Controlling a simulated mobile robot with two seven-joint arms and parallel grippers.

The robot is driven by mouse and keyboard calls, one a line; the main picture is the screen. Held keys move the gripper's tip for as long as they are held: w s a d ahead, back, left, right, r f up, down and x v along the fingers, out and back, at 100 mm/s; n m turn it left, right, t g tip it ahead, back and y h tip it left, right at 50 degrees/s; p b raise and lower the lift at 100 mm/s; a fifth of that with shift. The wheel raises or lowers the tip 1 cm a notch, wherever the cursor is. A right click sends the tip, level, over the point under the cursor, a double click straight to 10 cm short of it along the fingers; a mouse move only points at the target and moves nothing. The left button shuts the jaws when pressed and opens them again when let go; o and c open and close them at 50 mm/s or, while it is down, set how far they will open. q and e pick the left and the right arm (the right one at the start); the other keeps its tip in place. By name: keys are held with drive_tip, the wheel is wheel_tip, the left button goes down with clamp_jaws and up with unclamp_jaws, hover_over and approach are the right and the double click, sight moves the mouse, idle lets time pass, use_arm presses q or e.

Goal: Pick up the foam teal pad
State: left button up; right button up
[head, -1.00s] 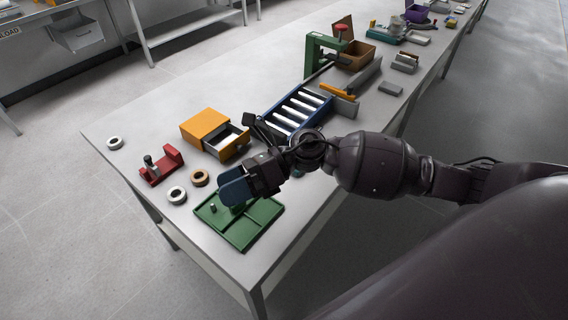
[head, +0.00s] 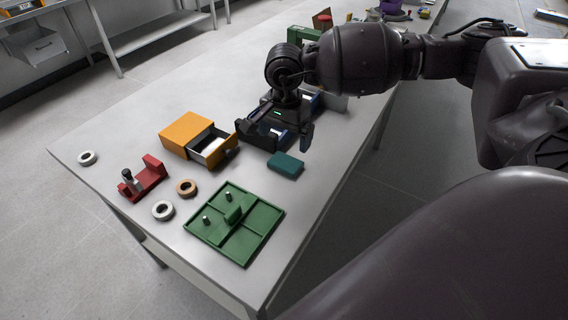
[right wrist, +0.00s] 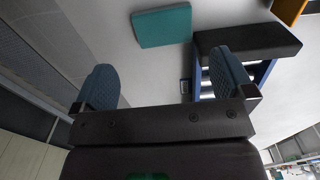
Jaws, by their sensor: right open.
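The foam teal pad (head: 286,164) is a small flat block lying on the grey table, right of the orange drawer box and behind the green tray. My right gripper (head: 279,140) is open and empty, a little above the table and just behind the pad. My left gripper is not in view.
A green compartment tray (head: 238,222) stands at the front. The orange box (head: 186,132) has its drawer open. A red holder (head: 143,178), a tan ring (head: 186,187) and white rings (head: 163,211) lie left. A blue roller rack (right wrist: 213,76) is beside my gripper. Bare table lies right of the pad.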

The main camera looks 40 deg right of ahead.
sight(285, 162)
wheel_tip(285, 162, down, 4)
drive_tip(key=shift+r, duration=0.15)
drive_tip(key=shift+w+d+f, duration=0.1)
drive_tip(key=shift+w+f, duration=0.05)
drive_tip(key=shift+f, duration=1.25)
drive_tip(key=shift+w+d+f, duration=0.1)
drive_tip(key=shift+f, duration=1.25)
drive_tip(key=shift+c, duration=0.5)
drive_tip(key=c, duration=0.6)
